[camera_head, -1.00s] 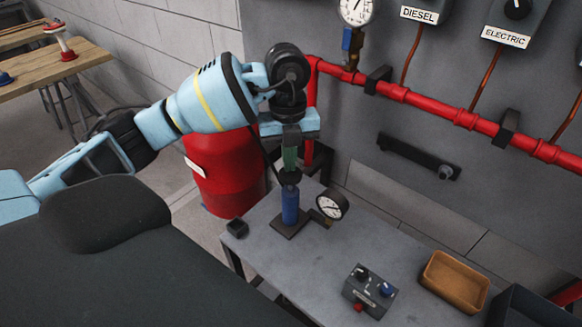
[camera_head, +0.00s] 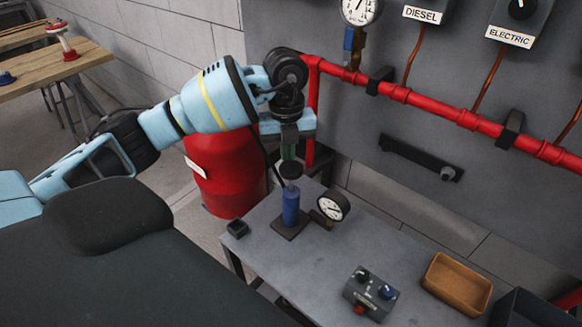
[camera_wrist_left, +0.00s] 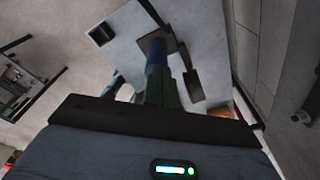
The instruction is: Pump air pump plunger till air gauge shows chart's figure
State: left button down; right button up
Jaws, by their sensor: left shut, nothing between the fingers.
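The air pump (camera_head: 290,206) is a blue upright cylinder on a dark square foot on the grey bench. Its black plunger knob (camera_head: 290,171) is at the top. The small round air gauge (camera_head: 333,206) is attached at its right; its figures are too small to read. My left gripper (camera_head: 289,157) points down directly over the knob, its fingers shut and empty. I cannot tell whether the fingertips touch the knob. In the left wrist view the blue pump body (camera_wrist_left: 156,58) lies beyond the fingers, which partly hide it. My right gripper and the chart are not in view.
A grey control box (camera_head: 371,291) and an orange tray (camera_head: 457,283) stand on the bench's right. A small black block (camera_head: 237,228) lies near its left edge. A red pipe (camera_head: 430,104) runs along the wall behind, and a red drum (camera_head: 228,175) stands behind the bench.

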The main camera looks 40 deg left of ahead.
pick_arm(q)
notch_tip(320, 180, up, 8)
jog(key=shift+w+a, duration=0.25)
jog(key=shift+f, duration=0.1)
dwell(1.0)
